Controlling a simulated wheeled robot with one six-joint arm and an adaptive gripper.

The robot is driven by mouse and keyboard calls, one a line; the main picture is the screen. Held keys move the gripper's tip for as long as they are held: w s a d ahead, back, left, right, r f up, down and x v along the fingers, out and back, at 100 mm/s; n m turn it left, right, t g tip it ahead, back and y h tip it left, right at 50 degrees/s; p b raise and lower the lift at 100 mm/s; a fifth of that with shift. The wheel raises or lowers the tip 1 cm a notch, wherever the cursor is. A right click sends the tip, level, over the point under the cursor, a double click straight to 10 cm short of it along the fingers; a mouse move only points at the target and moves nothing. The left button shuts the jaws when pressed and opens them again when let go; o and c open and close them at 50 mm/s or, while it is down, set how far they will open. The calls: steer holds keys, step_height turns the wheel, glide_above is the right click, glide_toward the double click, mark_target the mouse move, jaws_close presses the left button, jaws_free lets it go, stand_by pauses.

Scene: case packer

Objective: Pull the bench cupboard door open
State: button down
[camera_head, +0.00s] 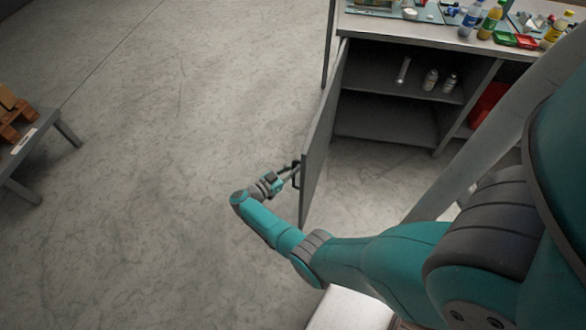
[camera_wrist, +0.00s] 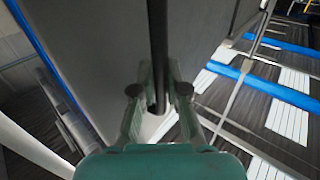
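The bench cupboard door (camera_head: 322,140) stands swung well out from the bench, and the shelves inside show. Its dark bar handle (camera_head: 296,176) is on the outer face near the free edge. My gripper (camera_head: 285,178) is at this handle, on the left side of the door. In the wrist view the handle (camera_wrist: 158,45) runs down between the two fingers of my gripper (camera_wrist: 159,90), which look closed in on it from both sides.
The bench top (camera_head: 400,30) carries bottles and trays. A low table (camera_head: 55,125) stands at the far left. The floor (camera_head: 180,120) between is clear.

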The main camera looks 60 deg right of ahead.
steer(key=c, duration=1.2)
jaws_free()
steer(key=shift+d, duration=0.1)
steer(key=v, duration=1.2)
